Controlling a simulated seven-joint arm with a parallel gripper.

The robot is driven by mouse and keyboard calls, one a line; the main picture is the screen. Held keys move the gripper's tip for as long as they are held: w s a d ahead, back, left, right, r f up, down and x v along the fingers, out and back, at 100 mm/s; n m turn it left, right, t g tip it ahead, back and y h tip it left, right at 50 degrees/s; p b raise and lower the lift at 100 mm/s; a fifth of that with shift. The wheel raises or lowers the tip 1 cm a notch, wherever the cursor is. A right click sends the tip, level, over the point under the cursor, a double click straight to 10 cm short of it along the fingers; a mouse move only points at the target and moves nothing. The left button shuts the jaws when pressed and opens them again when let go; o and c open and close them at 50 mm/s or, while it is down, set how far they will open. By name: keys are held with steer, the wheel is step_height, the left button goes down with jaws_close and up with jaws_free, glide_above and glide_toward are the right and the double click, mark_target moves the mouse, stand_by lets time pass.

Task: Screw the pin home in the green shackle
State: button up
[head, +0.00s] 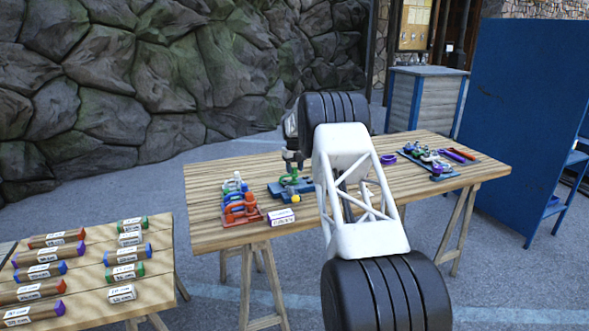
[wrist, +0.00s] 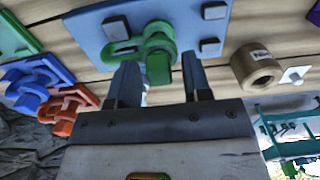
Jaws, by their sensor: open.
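The green shackle (wrist: 122,47) lies on a blue plate (wrist: 90,27) on the table. In the head view, the green shackle (head: 292,179) stands on the blue plate (head: 280,191), just below my gripper (head: 293,161). My arm hides part of the table behind it.
An orange shackle (wrist: 68,108) and a blue one (wrist: 35,82) sit left of the plate in the wrist view. A brown ring (wrist: 246,62) is at right. In the head view, a labelled white block (head: 281,217) lies near the front edge; a blue tray (head: 440,177) holds several parts.

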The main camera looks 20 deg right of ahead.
steer(key=shift+r, duration=0.1)
steer(key=shift+r, duration=2.15)
steer(key=shift+n, duration=0.4)
steer(key=n, duration=0.3)
steer(key=shift+n, duration=0.3)
steer(key=n, duration=0.9)
steer(key=shift+n, duration=2.3)
